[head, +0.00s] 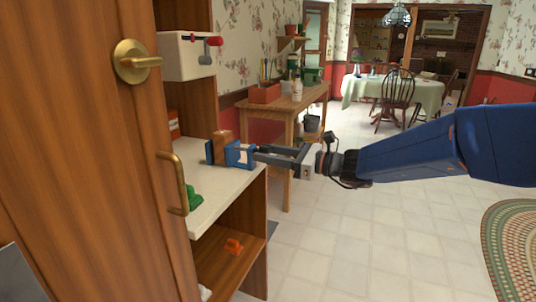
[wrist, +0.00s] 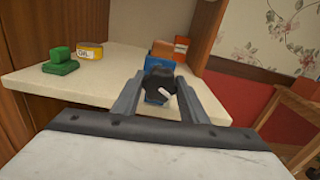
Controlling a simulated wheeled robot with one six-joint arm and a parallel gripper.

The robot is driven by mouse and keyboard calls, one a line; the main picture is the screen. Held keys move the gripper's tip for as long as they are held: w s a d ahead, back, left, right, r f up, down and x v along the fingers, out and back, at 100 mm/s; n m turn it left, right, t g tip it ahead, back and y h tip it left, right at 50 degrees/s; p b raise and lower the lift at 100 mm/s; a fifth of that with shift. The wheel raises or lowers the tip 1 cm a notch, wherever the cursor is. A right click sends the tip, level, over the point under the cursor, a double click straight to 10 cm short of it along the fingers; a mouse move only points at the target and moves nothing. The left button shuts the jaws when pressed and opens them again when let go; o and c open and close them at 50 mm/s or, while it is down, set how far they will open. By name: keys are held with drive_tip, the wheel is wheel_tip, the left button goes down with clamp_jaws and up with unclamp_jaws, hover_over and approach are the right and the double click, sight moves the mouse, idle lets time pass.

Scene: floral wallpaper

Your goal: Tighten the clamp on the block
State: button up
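A blue clamp (head: 240,155) stands near the front right corner of the cream counter. A brown block (head: 224,140) is at its far side; in the wrist view the block (wrist: 163,48) shows just above the blue clamp (wrist: 160,66). A dark knob with a white mark (wrist: 160,86) faces me on the clamp. My gripper (head: 262,152) reaches in from the right, level with the clamp. In the wrist view my gripper's fingers (wrist: 160,80) stand on both sides of the knob, very near its edges. I cannot tell whether they press on it.
An orange object (head: 233,246) lies on the shelf below. A wooden door (head: 105,170) fills the left.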

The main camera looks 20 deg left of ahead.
drive_tip(key=shift+m, duration=0.4)
drive_tip(key=m, duration=0.3)
drive_tip(key=shift+m, duration=2.1)
drive_tip(key=o, duration=1)
drive_tip(key=shift+o, duration=0.2)
drive_tip(key=shift+d, duration=0.1)
drive_tip(key=s+d, duration=0.1)
drive_tip(key=d, duration=1.6)
drive_tip(key=shift+s+d, duration=0.15)
